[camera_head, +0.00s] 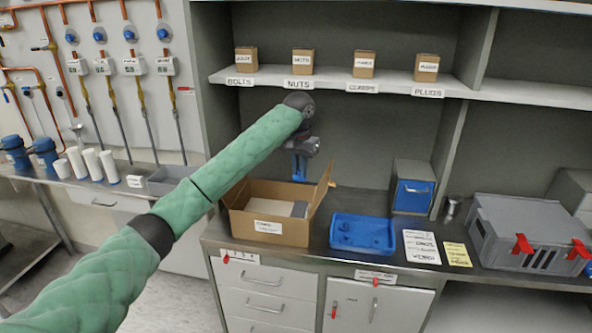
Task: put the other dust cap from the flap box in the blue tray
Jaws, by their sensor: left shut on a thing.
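The flap box (262,231) is an open cardboard box on the counter, with one flap (321,188) standing up on its right side. A pale grey piece shows inside it. The blue tray (346,247) lies on the counter just right of the box. A small blue shape shows in the tray, too small to name surely. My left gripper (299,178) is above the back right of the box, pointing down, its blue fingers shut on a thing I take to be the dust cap. The cap itself is not clearly visible. My right gripper is out of view.
A small blue-fronted bin (412,196) stands behind the tray. Two paper sheets (421,247) lie right of it, then a grey case (528,233) with red latches. A shelf (345,82) with small labelled boxes hangs above. My left arm crosses the left side.

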